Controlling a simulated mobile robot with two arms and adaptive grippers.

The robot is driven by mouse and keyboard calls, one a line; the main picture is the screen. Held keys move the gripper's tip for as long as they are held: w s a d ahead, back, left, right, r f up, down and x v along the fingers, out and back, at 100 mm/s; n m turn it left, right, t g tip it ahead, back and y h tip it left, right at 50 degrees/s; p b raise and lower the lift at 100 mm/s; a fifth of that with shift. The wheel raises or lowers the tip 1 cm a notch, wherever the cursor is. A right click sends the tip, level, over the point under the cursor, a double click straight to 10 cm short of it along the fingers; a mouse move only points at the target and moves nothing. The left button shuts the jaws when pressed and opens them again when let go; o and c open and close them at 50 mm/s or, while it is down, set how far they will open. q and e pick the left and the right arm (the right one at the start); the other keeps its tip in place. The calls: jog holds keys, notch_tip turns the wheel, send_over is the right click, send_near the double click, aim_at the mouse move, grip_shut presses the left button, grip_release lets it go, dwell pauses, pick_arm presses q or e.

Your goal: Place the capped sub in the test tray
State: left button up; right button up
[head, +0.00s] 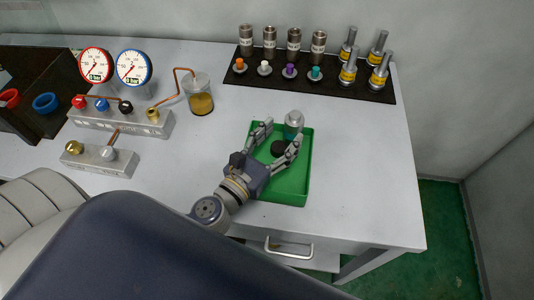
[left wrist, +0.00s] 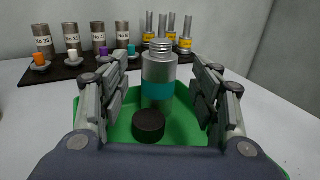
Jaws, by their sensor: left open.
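The sub, a silver metal cylinder with a teal band and a threaded top (head: 294,124), stands upright in the far part of the green test tray (head: 291,188). The left wrist view shows the sub (left wrist: 159,72) straight ahead between my fingers, with its top thread bare. A black round piece (head: 279,148) lies in the tray on the near side of the sub; it also shows in the left wrist view (left wrist: 148,125). My left gripper (head: 280,132) is open over the tray, fingers apart on both sides and clear of the sub. My right gripper is not in view.
A black mat (head: 330,84) at the back holds several metal cylinders and coloured plugs. A jar (head: 199,97), two gauges (head: 134,67) and valve blocks (head: 121,122) stand to the left. The table (head: 366,180) right of the tray is clear.

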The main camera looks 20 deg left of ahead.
pick_arm(q)
jog(key=s, duration=0.1)
jog(key=s+b, duration=0.1)
jog(key=s, duration=0.2)
jog(key=shift+a+f+b, duration=0.2)
jog(key=shift+a+b, duration=0.15)
jog(key=shift+s+a+r, duration=0.15)
jog(key=shift+s+r, duration=0.05)
jog(key=shift+s, duration=0.5)
jog(key=shift+r, duration=0.1)
